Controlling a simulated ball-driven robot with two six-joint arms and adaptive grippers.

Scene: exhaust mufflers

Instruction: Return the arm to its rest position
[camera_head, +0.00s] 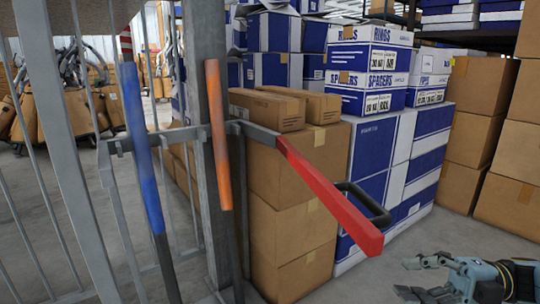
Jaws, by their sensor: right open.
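My right gripper (406,277) is at the lower right corner of the head view. Its two fingers point left and stand apart, with nothing between them. It is in front of the floor, right of the red bar and below the stacked cartons. Part of my right arm behind it is cut off by the picture's edge. My left gripper and left arm are not in view.
A metal fence (75,150) and post stand at the left, with a blue-wrapped handle (142,150) and an orange-wrapped handle (217,130). A red bar (330,198) juts out toward me. Brown boxes (290,205) and blue-white cartons (373,150) are stacked behind. Bare floor (455,235) shows around my gripper.

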